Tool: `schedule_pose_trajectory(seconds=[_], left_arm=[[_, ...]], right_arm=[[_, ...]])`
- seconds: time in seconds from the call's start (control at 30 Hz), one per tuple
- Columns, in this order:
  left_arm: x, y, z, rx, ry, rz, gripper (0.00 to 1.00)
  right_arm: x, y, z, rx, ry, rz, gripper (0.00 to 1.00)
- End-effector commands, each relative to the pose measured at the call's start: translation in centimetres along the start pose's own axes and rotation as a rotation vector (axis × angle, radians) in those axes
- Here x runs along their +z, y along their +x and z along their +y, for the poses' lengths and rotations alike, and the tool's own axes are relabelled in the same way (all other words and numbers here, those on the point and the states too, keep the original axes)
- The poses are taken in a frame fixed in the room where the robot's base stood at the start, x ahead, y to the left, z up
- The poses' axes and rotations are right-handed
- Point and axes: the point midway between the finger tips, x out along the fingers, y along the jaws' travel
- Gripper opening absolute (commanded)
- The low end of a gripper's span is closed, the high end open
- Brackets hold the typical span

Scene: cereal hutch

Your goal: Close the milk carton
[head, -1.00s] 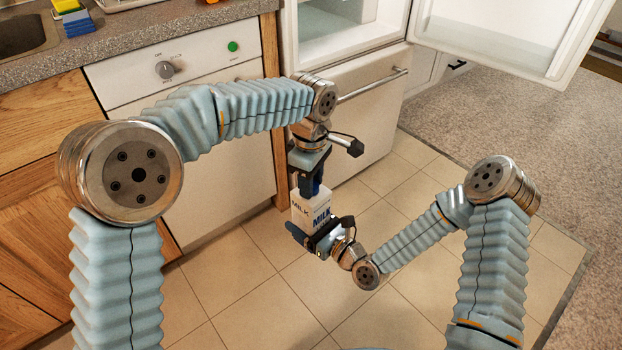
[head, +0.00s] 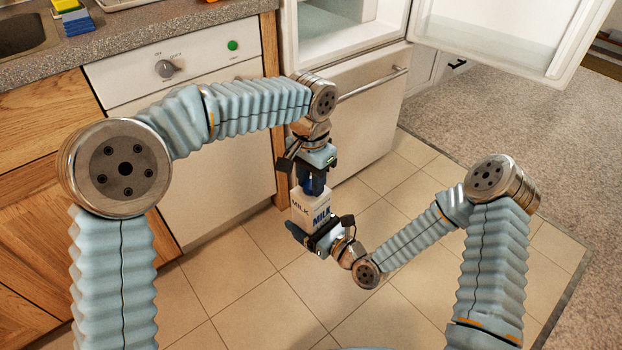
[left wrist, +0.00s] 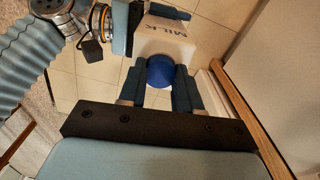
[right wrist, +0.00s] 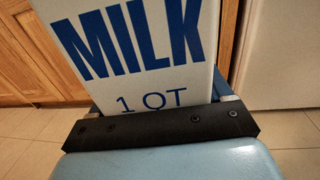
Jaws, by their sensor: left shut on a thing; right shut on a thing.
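The white milk carton (head: 309,211), with blue MILK lettering, is held in the air in front of the cabinets. It also shows in the left wrist view (left wrist: 170,37) and fills much of the right wrist view (right wrist: 140,45). My right gripper (head: 312,236) is shut on the carton's lower body from the side. My left gripper (head: 313,186) points down from above and is shut on the round blue cap (left wrist: 160,71) at the carton's top. The cap sits between its two fingers. The seam between cap and carton is hidden, so I cannot tell how tightly it sits.
A white appliance front with a knob (head: 166,68) stands behind the left arm. The fridge (head: 350,110) behind has its upper door (head: 500,40) open at the right. A counter with a sink (head: 22,38) is at the far left. The tiled floor (head: 250,290) below is clear.

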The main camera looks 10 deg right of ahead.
Motion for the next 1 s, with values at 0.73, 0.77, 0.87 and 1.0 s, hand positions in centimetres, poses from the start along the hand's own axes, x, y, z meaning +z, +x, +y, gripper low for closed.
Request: schedule_pose_trajectory(seconds=[0.73,0.77,0.87,1.0], left_arm=[[-0.04,0.02,-0.06,-0.002,0.871,0.0,0.63],[-0.04,0.02,-0.05,-0.002,0.871,0.0,0.63],[-0.03,0.03,-0.04,-0.002,0.871,-0.001,0.63],[-0.05,-0.21,-0.03,-0.002,0.87,0.0,0.63]], right_arm=[[0.2,0.05,0.07,0.002,-0.002,-0.005,0.0],[0.2,0.05,0.06,0.002,-0.002,-0.005,0.0],[0.2,0.05,0.05,0.001,-0.002,-0.005,0.0],[0.2,0.05,0.04,0.001,-0.001,-0.005,0.0]])
